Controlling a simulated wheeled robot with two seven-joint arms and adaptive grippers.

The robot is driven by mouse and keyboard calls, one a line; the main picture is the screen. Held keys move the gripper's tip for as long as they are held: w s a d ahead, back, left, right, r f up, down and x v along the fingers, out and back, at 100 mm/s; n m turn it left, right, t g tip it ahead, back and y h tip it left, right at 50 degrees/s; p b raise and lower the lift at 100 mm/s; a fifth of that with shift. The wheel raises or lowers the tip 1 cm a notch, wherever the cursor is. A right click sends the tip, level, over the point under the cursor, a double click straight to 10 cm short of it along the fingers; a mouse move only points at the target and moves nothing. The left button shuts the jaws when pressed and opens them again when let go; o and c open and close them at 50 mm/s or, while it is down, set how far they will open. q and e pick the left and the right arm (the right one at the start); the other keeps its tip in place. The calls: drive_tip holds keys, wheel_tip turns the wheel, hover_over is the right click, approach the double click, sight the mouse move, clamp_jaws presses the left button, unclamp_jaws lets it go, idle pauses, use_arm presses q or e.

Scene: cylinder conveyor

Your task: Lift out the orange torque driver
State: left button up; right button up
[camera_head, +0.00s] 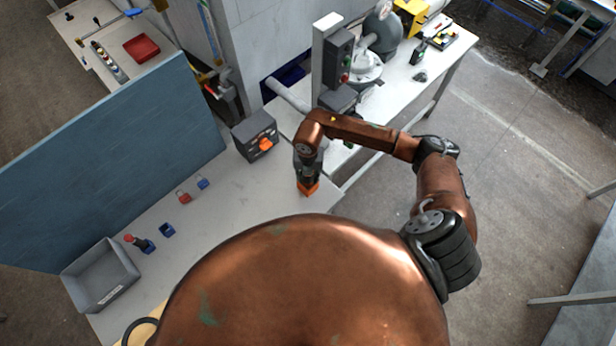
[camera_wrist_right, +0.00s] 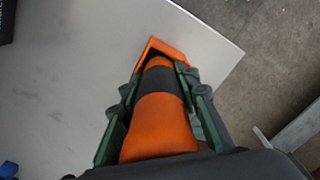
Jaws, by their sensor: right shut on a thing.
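The orange torque driver (camera_wrist_right: 160,130), with a dark band around it, lies between the fingers of my right gripper (camera_wrist_right: 160,85) in the right wrist view. The gripper is shut on it. An orange square-edged holder (camera_wrist_right: 170,47) surrounds the driver's far end. I cannot tell whether the driver touches it. In the head view my right gripper (camera_head: 308,177) points down near the grey table's right edge. Orange (camera_head: 308,188) shows just below its fingers; the driver itself is mostly hidden there. My left gripper is not in view.
A dark box with an orange knob (camera_head: 255,136) stands behind and left of the gripper. Red (camera_head: 183,197) and blue (camera_head: 203,184) padlocks and a grey bin (camera_head: 103,281) are farther left. A blue panel (camera_head: 110,160) borders the table (camera_head: 235,203). A machine bench stands behind right.

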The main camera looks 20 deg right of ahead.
wheel_tip(320, 180, up, 8)
drive_tip(key=p, duration=0.4)
drive_tip(key=shift+f+p, duration=0.2)
drive_tip(key=shift+p, duration=0.1)
idle(0.6)
drive_tip(key=shift+w, duration=0.1)
